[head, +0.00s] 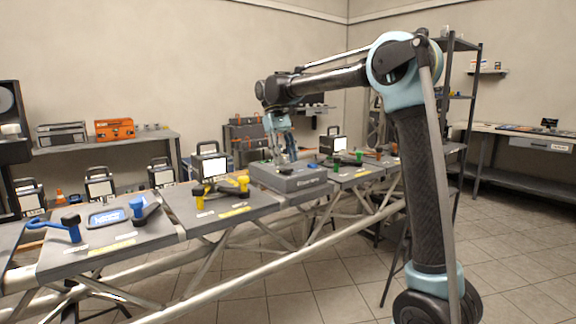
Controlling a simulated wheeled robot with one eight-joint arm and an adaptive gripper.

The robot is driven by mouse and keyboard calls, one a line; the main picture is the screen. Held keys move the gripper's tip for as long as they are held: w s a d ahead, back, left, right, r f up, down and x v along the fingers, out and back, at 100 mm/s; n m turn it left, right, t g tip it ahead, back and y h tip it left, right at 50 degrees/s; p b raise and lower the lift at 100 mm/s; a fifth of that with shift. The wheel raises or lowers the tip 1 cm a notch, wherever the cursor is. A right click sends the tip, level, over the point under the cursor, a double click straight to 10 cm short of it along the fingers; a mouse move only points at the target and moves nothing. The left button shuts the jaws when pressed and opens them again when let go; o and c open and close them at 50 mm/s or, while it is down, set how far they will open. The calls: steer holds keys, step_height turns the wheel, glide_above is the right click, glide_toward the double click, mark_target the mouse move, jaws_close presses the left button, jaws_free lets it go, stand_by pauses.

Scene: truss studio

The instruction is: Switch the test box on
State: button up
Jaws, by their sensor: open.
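A low grey box with a label on its front (300,186), which looks like the test box, sits on the truss bench near the middle of the head view. My gripper (286,160) points down over the top of this box and is open. The fingertips are close to the top face. I cannot tell whether they touch it. A small dark part (284,170) shows on the top face by the fingertips. The switch and its position are too small to make out.
Left of the box, a panel carries yellow-handled tools (222,188), and another carries blue-handled tools (98,222). Green and orange pieces (346,158) lie to the right. Several framed lamps (208,164) stand behind.

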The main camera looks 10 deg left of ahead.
steer(key=v, duration=0.9)
steer(key=shift+w+d, duration=0.1)
steer(key=s+d+f+m+t+y, duration=0.1)
steer(key=s+d+f+m, duration=0.15)
steer(key=d, duration=0.75)
steer(key=s+d+f+m+y, duration=0.1)
steer(key=s+d+f, duration=0.2)
steer(key=d, duration=0.6)
steer(key=s+d+f+m+t+y, duration=0.1)
steer(key=s+d+f, duration=0.2)
steer(key=d, duration=0.7)
steer(key=s+d+f+m+t, duration=0.1)
steer(key=s+d+f, duration=0.4)
steer(key=f, duration=0.3)
steer(key=s+d+f+m+t, duration=0.1)
steer(key=s+d+f+m, duration=0.1)
steer(key=s+d+f, duration=0.2)
steer(key=s+d+f+m+t, duration=0.1)
steer(key=s+d+f+m, duration=0.1)
steer(key=s+d+f, duration=0.3)
steer(key=s+f, duration=0.4)
steer(key=f, duration=0.4)
steer(key=shift+d+f+y, duration=0.25)
steer(key=shift+d+y, duration=0.1)
steer(key=shift+y, duration=0.05)
